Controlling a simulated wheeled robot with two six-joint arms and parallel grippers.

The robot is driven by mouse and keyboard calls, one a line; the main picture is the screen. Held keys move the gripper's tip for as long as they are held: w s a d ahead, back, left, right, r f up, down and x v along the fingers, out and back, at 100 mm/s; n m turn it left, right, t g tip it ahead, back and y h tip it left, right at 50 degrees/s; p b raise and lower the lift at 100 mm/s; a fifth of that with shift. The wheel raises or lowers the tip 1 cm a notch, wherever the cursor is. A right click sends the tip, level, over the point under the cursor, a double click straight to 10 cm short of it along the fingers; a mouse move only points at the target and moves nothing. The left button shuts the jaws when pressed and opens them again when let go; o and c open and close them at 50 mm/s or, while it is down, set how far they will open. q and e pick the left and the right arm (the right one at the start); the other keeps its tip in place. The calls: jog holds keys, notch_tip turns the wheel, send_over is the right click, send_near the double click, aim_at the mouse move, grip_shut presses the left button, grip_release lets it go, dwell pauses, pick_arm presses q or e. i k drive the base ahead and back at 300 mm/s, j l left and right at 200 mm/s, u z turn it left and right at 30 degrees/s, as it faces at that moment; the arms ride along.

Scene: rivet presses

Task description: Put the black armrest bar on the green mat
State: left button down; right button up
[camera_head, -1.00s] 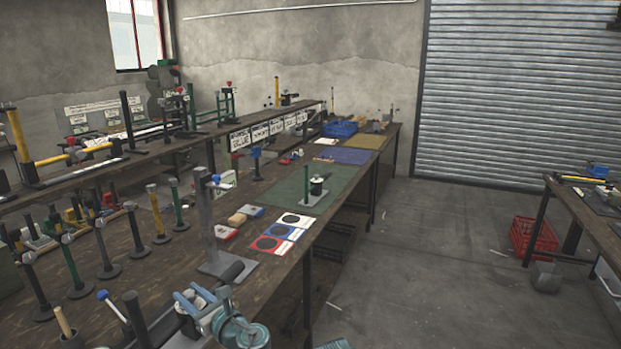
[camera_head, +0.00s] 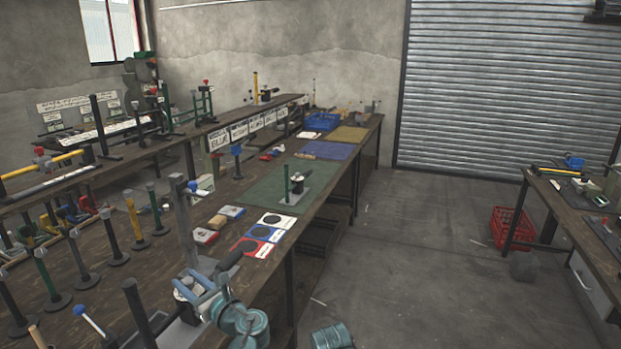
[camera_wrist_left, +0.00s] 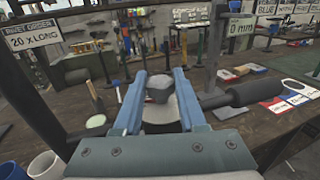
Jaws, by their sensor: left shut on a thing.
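The green mat (camera_head: 262,193) lies farther along the bench, beyond the colored cards. A green post with a black part (camera_head: 297,183) stands on it. My right gripper is not in view.
A tall grey post (camera_head: 184,220) on a plate stands just left of my gripper. Several dark posts (camera_head: 85,258) stand on the left. Cards (camera_head: 263,234) and small boxes (camera_head: 206,236) lie before the mat. The floor right of the bench is largely clear.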

aim_at(267, 189)
jog(key=i+l+z, duration=0.4)
jog(key=i+z, duration=0.2)
jog(key=i, duration=0.2)
jog(key=i+z, duration=0.3)
jog(key=i, duration=0.15)
jog(key=i+l+u, duration=0.1)
jog(key=i, duration=0.4)
jog(key=i+l, duration=0.1)
jog(key=i, duration=0.4)
jog(key=i+l+u, duration=0.15)
jog(key=i, duration=0.35)
jog(key=i+l+u, duration=0.2)
jog(key=i+u, duration=0.25)
jog(key=i+l+u, duration=0.35)
jog(key=u, duration=0.15)
jog(key=i+l+u, duration=0.65)
jog(key=l+u, duration=0.25)
jog(key=l, duration=0.15)
jog(key=i+j, duration=0.15)
jog(key=j, duration=0.15)
jog(key=i+j, duration=0.1)
jog(key=j, duration=0.2)
jog(key=i+j, duration=0.15)
jog(key=j, duration=0.15)
jog(key=i+j, duration=0.1)
jog(key=j, duration=0.2)
